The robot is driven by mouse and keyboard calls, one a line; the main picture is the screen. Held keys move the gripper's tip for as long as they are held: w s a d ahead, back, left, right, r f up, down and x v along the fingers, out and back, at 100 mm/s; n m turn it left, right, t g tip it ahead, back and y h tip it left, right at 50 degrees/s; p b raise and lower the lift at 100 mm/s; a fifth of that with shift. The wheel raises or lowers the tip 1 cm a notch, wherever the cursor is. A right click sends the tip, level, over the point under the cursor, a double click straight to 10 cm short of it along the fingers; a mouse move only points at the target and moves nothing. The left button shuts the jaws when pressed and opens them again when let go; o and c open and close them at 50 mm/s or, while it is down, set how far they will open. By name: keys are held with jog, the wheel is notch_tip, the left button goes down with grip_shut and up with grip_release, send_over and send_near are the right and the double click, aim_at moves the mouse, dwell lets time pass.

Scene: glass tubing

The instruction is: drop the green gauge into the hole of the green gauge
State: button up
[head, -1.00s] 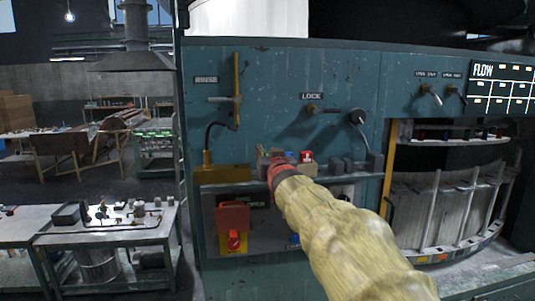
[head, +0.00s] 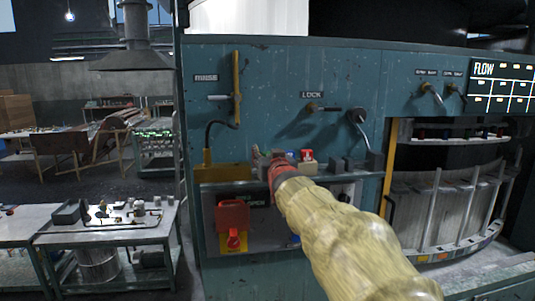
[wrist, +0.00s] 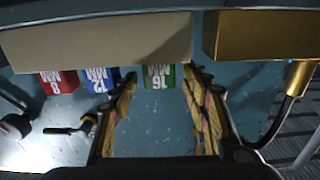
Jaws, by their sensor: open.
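The green gauge (wrist: 159,77), marked 16 MM, shows in the wrist view, upside down, between the fingertips of my gripper (wrist: 162,76). My gripper is open, with one finger on each side of the gauge, and I see no clear contact. A beige block edge covers the gauge's upper part in that view. In the head view my gripper (head: 272,160) is over the ledge of the teal panel, and my arm hides much of that spot. I cannot make out the hole of the green gauge.
A blue gauge (wrist: 95,79) marked 12 MM and a red gauge (wrist: 60,81) stand beside the green one. A brass box (wrist: 255,35) is close on the other side. The teal panel (head: 285,75) carries levers. A red box (head: 232,215) is below the ledge.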

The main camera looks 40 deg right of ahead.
jog(key=v, duration=1.1)
jog(key=shift+s, duration=0.3)
jog(key=s+a+f+g+y, duration=0.1)
jog(key=s+a+f+g, duration=0.15)
jog(key=f, duration=0.65)
jog(key=s+a+f+g+y, duration=0.15)
jog(key=s+f+g, duration=0.25)
jog(key=f, duration=0.6)
jog(key=s+a+f+n+g+y+b, duration=0.1)
jog(key=s+a+f, duration=0.3)
jog(key=a, duration=0.5)
jog(key=s+a+f+n+g+y+b, duration=0.1)
jog(key=s+a+f+n+y+b, duration=0.2)
jog(key=s+a+f, duration=0.2)
jog(key=s+a+f+n+g+y+b, duration=0.1)
jog(key=s+a+f+n+y+b, duration=0.1)
jog(key=a+f, duration=0.6)
jog(key=shift+s+a+f+y, duration=0.2)
jog(key=shift+s+a+y, duration=0.35)
jog(key=shift+s+a, duration=1.3)
